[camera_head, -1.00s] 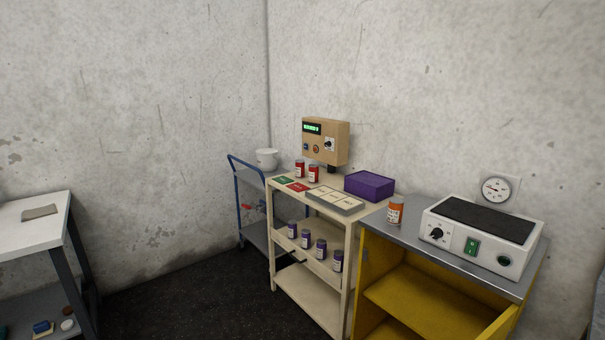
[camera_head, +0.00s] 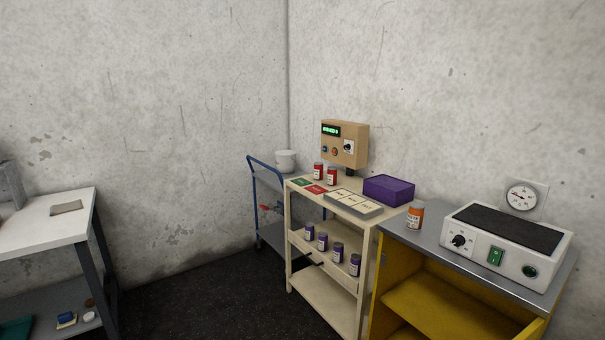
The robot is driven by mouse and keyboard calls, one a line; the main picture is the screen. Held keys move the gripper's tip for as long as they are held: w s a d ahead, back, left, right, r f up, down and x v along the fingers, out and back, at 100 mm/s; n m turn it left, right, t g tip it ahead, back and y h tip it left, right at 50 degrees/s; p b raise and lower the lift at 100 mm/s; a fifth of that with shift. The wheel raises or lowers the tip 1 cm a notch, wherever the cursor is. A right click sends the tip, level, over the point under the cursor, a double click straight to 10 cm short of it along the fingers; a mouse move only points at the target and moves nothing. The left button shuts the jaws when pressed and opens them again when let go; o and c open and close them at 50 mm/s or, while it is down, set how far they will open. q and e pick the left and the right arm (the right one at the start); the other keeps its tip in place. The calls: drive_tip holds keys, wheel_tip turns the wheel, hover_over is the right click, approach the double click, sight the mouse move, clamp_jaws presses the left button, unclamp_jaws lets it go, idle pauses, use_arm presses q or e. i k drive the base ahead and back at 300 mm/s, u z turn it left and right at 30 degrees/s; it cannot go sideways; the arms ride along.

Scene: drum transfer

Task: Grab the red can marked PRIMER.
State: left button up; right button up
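Two small red cans with pale labels stand upright on the top of the cream shelf cart (camera_head: 297,225), near its back left. The left red can (camera_head: 318,171) is slightly behind the right red can (camera_head: 332,175). Their label text is too small to read, so I cannot tell which one is marked PRIMER. Neither of my grippers shows in the head view.
The cart top also holds green and red cards, a grey tray (camera_head: 373,212) and a purple box (camera_head: 388,189). Several purple cans stand on its middle shelf. An orange can (camera_head: 415,215) stands on the yellow cabinet (camera_head: 427,300). Dark floor lies open left of the cart.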

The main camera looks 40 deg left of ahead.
sight(319, 166)
drive_tip(key=u, duration=2.8)
drive_tip(key=i, duration=2)
drive_tip(key=z, duration=3.35)
drive_tip(key=i, duration=2)
drive_tip(key=u, duration=0.5)
